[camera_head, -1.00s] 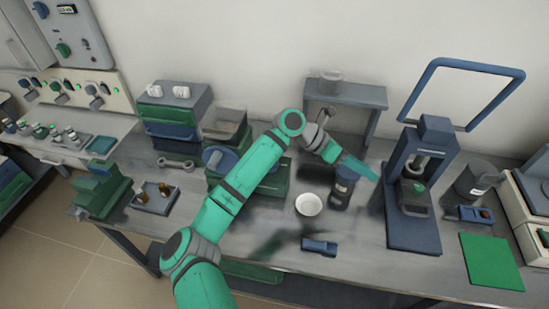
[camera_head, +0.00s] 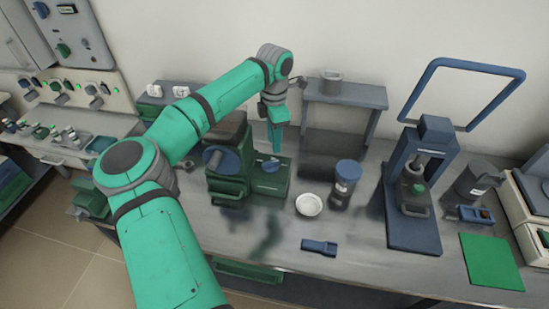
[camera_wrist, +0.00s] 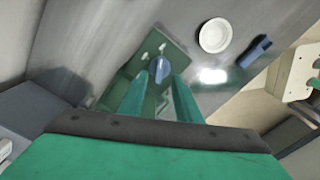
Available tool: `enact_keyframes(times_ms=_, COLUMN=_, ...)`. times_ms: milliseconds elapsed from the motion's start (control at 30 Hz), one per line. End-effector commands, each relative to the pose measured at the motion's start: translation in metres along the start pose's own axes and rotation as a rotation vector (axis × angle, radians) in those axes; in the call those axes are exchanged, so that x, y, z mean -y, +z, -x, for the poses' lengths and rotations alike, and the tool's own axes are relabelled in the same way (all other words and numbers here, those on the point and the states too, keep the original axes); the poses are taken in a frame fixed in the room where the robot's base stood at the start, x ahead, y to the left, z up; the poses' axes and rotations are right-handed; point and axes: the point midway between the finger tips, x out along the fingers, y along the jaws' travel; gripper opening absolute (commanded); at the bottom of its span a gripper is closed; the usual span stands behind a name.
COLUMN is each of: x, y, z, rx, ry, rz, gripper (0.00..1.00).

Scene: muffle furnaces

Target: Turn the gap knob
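A green machine (camera_head: 232,187) stands on the bench left of centre, with a blue wheel (camera_head: 214,159) on its left part. A small blue knob (camera_head: 270,166) is on top of its lower right part; which of these is the gap knob carries no readable label. My gripper (camera_head: 275,148) points down above the small knob. In the wrist view the blue knob (camera_wrist: 161,72) shows just beyond and between my two green fingertips (camera_wrist: 160,82), which are spread apart. The fingers hold nothing, and contact with the knob cannot be made out.
A white bowl (camera_head: 308,204), a dark jar with a blue lid (camera_head: 346,180) and a small blue device (camera_head: 319,246) stand to the right. A blue press (camera_head: 415,190) stands farther right.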

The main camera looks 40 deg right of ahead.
Motion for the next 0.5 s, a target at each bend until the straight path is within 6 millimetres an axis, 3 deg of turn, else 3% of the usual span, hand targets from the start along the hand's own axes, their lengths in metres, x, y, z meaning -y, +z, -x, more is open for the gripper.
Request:
enact_keyframes(times_ms=300, x=0.002, y=0.001, z=-0.058, rx=0.003, ry=-0.005, rz=0.0, gripper=0.3)
enact_keyframes(times_ms=500, x=0.001, y=0.001, z=-0.08, rx=0.003, ry=-0.003, rz=0.0, gripper=0.3)
